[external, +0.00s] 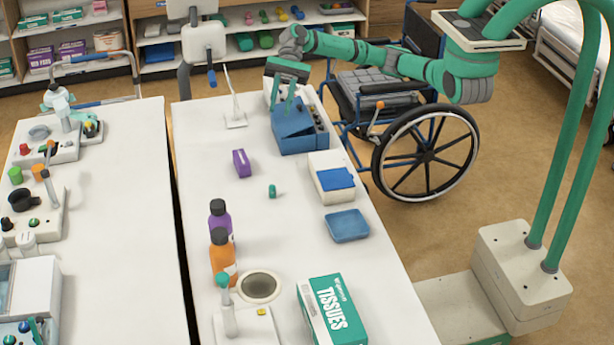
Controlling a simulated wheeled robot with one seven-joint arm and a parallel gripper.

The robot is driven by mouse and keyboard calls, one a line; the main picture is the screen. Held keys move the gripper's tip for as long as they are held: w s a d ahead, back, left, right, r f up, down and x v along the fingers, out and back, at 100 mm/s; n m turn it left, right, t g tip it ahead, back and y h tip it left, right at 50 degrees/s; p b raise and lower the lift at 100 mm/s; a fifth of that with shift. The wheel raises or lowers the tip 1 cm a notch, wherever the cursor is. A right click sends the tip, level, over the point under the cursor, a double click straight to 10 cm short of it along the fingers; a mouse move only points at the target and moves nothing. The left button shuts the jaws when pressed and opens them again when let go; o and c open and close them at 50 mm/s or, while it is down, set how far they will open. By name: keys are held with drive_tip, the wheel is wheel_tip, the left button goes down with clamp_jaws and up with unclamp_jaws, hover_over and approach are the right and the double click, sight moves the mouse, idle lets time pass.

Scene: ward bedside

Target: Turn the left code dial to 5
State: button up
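A blue box (296,138) stands at the far end of the right-hand white table. Small dark fittings (319,120) show on its right side. They may be the code dials, but they are too small to read, and I cannot tell the left dial or its number. My green gripper (283,102) points down at the top of the box, near its back edge. Its two fingers look apart, with nothing seen between them. I cannot tell whether they touch the box.
A white case with a blue panel (331,177), a blue tray (347,225), a purple box (242,163) and a small green item (272,191) are nearby. Bottles (222,256) and a tissue box (333,310) stand nearer. A wheelchair (425,150) is right of the table.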

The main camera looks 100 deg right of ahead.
drive_tip(key=s+d+f+g+h, duration=0.1)
drive_tip(key=s+d+f+h, duration=0.2)
drive_tip(key=d, duration=0.4)
drive_tip(key=s+d+f+g+h, duration=0.1)
drive_tip(key=s+d+f+h, duration=0.1)
drive_tip(key=s+d+f, duration=0.3)
drive_tip(key=g+h, duration=0.2)
drive_tip(key=h, duration=0.1)
approach(321, 126)
drive_tip(key=x, duration=0.7)
drive_tip(key=shift+f, duration=0.1)
clamp_jaws()
